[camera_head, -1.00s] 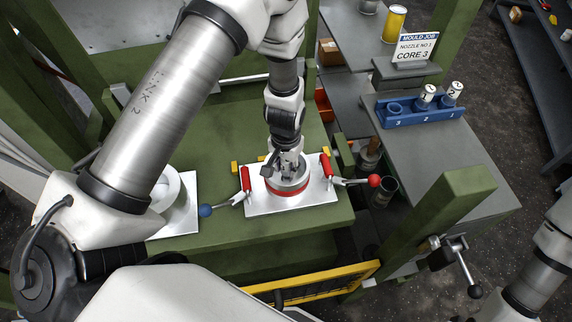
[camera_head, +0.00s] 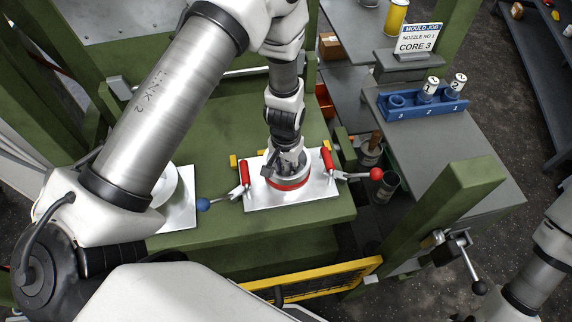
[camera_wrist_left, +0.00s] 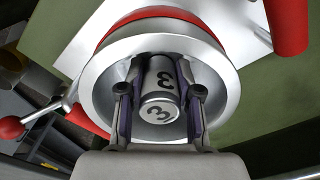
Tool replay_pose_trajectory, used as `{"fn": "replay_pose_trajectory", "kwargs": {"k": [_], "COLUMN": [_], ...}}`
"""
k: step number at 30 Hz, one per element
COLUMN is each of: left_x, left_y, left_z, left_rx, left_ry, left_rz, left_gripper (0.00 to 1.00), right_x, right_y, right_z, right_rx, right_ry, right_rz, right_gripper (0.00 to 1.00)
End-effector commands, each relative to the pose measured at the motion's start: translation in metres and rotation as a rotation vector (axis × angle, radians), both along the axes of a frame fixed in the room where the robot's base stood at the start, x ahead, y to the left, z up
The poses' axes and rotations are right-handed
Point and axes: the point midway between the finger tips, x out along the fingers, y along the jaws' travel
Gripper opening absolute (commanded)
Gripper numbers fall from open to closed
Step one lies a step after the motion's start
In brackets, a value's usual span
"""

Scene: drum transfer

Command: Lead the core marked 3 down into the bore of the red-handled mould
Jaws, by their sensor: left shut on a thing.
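The core marked 3 (camera_wrist_left: 161,92) is a silver cylinder with a black 3 on its end and side. My left gripper (camera_head: 290,165) is shut on it, its fingers on either side of the core in the left wrist view (camera_wrist_left: 160,100). The core is inside the outline of the round metal mould (camera_wrist_left: 222,75), which has a red band. The core's lower end is hidden, so I cannot tell how deep it sits. The mould stands on a bright plate with red handles (camera_head: 327,160) and a red-knobbed lever (camera_head: 376,174). My right gripper is out of view.
A white round mould (camera_head: 165,186) with a blue-knobbed lever (camera_head: 203,204) is to the left. A blue rack (camera_head: 416,112) holds cores marked 1 and 2; its left slot is empty. A sign (camera_head: 417,42) reads CORE 3. A green post (camera_head: 440,215) stands right.

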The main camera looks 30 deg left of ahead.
Motion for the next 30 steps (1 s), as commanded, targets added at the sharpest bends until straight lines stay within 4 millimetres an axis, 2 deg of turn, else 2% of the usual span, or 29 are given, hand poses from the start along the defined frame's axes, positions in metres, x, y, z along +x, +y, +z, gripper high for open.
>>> {"fn": "replay_pose_trajectory", "kwargs": {"k": [5,6,7,8,16,20,23,30], "left_x": [0.0,0.0,0.0,0.0,0.0,0.001,0.001,0.001], "left_y": [0.0,0.0,0.0,0.0,0.0,0.0,0.0,0.0], "left_z": [0.0,0.0,0.0,0.0,0.0,0.01,0.028,0.09], "left_rx": [0.0,0.0,0.0,0.0,0.0,0.0,0.0,0.0], "left_ry": [0.0,0.0,0.0,0.0,0.0,-0.003,-0.004,-0.005], "left_rz": [0.0,0.0,0.0,0.0,0.0,-0.001,0.0,-0.001], "left_gripper": [0.0,0.48,0.58,0.63,0.63,0.63,0.63,0.63], "right_x": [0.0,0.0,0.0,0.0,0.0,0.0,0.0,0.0], "right_y": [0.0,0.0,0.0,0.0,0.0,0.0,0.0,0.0], "right_z": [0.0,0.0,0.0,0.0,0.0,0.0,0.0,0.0], "right_rx": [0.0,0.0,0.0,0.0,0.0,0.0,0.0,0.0], "right_ry": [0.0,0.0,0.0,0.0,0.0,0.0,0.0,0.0], "right_rz": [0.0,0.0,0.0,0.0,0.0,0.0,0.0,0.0], "right_gripper": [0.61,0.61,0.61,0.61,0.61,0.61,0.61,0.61]}}
